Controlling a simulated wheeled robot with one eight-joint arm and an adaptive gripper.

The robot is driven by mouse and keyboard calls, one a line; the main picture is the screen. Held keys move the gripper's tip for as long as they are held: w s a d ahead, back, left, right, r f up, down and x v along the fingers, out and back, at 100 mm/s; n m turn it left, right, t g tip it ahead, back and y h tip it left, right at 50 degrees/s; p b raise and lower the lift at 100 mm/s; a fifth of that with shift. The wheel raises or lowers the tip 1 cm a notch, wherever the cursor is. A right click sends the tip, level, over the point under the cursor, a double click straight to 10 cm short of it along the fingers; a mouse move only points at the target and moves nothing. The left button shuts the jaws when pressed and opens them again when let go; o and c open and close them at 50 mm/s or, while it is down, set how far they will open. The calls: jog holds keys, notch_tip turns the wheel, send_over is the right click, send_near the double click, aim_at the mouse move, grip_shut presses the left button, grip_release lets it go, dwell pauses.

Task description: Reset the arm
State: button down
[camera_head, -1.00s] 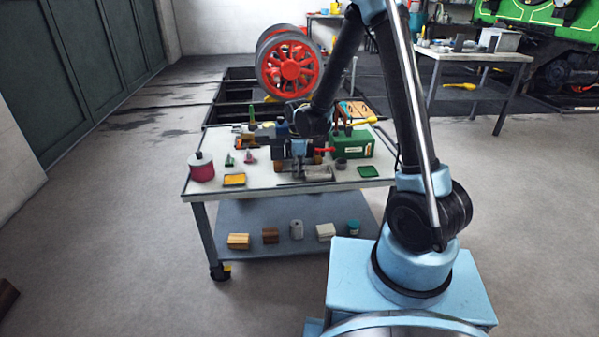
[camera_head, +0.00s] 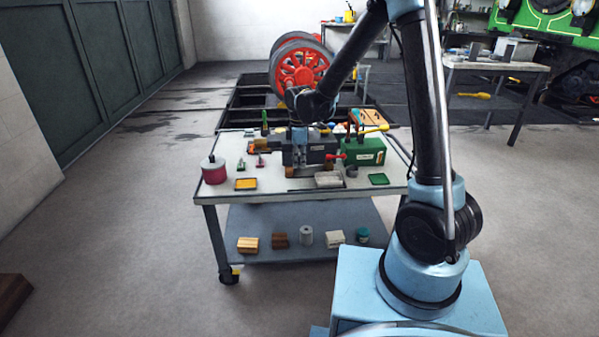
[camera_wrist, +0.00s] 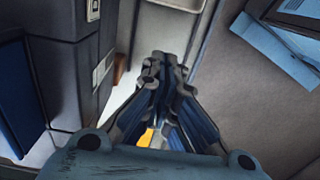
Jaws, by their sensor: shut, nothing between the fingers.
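My gripper shows close up in the wrist view (camera_wrist: 163,64), with its dark fingers drawn together and nothing between them. In the head view my arm reaches down over the far middle of a work cart, and the light blue wrist end hangs in front of or beside a dark grey machine (camera_head: 320,148). The fingertips are hard to make out there. The cart's white top (camera_head: 222,192) carries the machine, a green box (camera_head: 364,152), a pink tin (camera_head: 214,173), a yellow tray (camera_head: 246,184), a grey tray (camera_head: 328,179) and a green tray (camera_head: 378,179).
The cart's lower shelf (camera_head: 290,220) holds several small blocks and tins. Red wheels (camera_head: 302,68) stand behind the cart by a floor pit. Another table (camera_head: 497,66) stands at the back right. The floor (camera_head: 130,250) left of the cart is clear.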

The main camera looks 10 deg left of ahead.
jog(key=s+d+r+m, duration=0.2)
jog(key=d+r+m, duration=0.15)
jog(key=d, duration=0.45)
jog(key=s+d+r+m+t, duration=0.1)
jog(key=s+d+r+m, duration=0.2)
jog(key=d+r, duration=0.35)
jog(key=s+d+r+m, duration=0.2)
jog(key=d+r+m, duration=0.1)
jog(key=d, duration=0.6)
jog(key=s+d+f+m, duration=0.2)
jog(key=s+d+m, duration=0.3)
jog(key=s+d, duration=0.2)
jog(key=s+d+f+m+t, duration=0.1)
jog(key=s+d+f+m, duration=0.2)
jog(key=s+d+m, duration=0.3)
jog(key=shift+s+d+f, duration=0.2)
jog(key=shift+s+d, duration=0.65)
jog(key=shift+s, duration=0.85)
jog(key=shift+m, duration=0.25)
jog(key=shift+w+f, duration=0.2)
jog(key=shift+w, duration=0.2)
